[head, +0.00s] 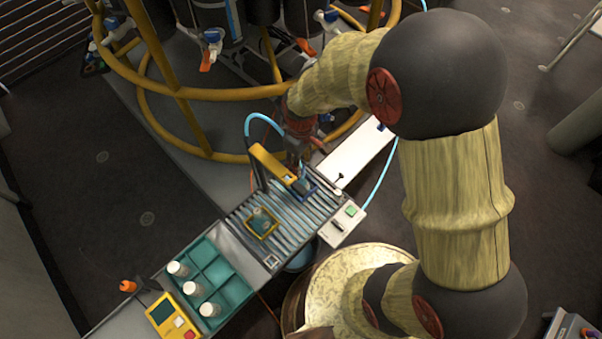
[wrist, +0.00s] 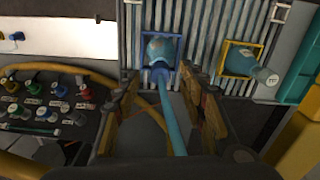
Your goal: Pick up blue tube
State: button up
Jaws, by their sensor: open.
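A light blue tube (wrist: 170,115) runs in the wrist view from a blue-framed spot on the ribbed rack down toward the camera. It passes between the fingers of my gripper (wrist: 163,88), which is open, with one finger on each side; I cannot tell whether either touches it. At the tube's far end, a rounded blue thing sits inside the blue square frame (wrist: 147,58). In the head view my gripper (head: 298,152) is above the rack, next to the blue frame (head: 312,197); most of the tube there is hidden by the gripper and the yellow bracket.
A yellow frame (head: 264,236) on the ribbed rack holds a bottle, its white cap visible in the wrist view (wrist: 266,76). A yellow bracket (head: 268,163) stands close by. A teal tray (head: 234,290) holds several white-capped bottles. Yellow railings (head: 180,92) curve behind.

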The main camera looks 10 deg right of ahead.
notch_tip(320, 180, down, 3)
jog(key=shift+r+b, duration=0.1)
jog(key=shift+b, duration=0.25)
jog(key=shift+r, duration=0.1)
jog(key=c, duration=1.1)
jog(key=shift+r, duration=0.1)
notch_tip(320, 180, up, 31)
jog(key=p, duration=1.6)
jog(key=shift+f, duration=0.2)
dwell(0.3)
